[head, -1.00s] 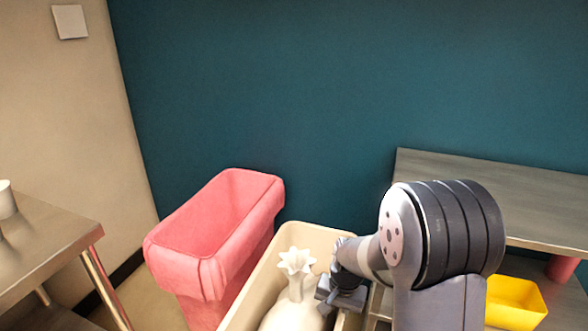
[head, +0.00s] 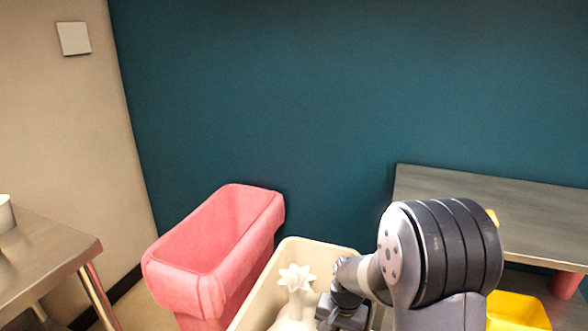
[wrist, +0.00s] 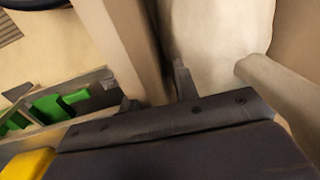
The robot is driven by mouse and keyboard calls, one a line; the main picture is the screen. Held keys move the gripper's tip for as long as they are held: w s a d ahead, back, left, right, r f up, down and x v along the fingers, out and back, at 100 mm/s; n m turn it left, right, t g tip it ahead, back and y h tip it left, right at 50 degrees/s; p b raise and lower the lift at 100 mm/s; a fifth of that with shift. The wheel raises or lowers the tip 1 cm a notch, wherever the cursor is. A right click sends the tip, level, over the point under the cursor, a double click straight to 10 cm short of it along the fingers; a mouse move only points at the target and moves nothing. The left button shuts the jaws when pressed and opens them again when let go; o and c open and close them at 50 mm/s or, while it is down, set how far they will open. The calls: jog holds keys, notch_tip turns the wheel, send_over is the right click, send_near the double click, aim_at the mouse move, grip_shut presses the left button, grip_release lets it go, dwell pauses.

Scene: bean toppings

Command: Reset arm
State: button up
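My gripper (head: 338,312) hangs low over the right side of a beige bin (head: 348,249) in the head view, close beside a white object with a star-shaped top (head: 296,277) standing in that bin. In the wrist view my gripper (wrist: 155,92) shows two short fingers standing apart, with nothing clearly held between them. A beige wall (wrist: 130,40) shows beyond the gap; whether the fingers touch it I cannot tell. A pale surface (wrist: 220,40) fills the upper right of the wrist view.
A pink bin (head: 200,290) stands left of the beige bin. A metal table (head: 50,250) is at far left with a white cup (head: 5,215). A metal shelf table (head: 480,205) stands at right, with a yellow bin (head: 518,312) below. Green items (wrist: 50,105) show in the wrist view.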

jog(key=r+p, duration=0.1)
jog(key=r, duration=0.2)
jog(key=r+p, duration=0.1)
jog(key=r, duration=0.3)
jog(key=d+r+p, duration=0.1)
jog(key=r+p, duration=0.1)
jog(key=r, duration=0.1)
jog(key=shift+s+r, duration=0.2)
jog(key=shift+r, duration=0.15)
jog(key=shift+s, duration=0.1)
notch_tip(320, 180, down, 12)
jog(key=a+b, duration=0.1)
jog(key=b, duration=0.3)
notch_tip(320, 180, up, 23)
jog(key=w+d+p, duration=0.1)
jog(key=w+p, duration=0.1)
jog(key=p, duration=1.8)
jog(key=shift+d+n+g+h, duration=0.15)
jog(key=shift+n+g+h, duration=0.15)
jog(key=shift+n, duration=0.1)
jog(key=shift+p, duration=0.3)
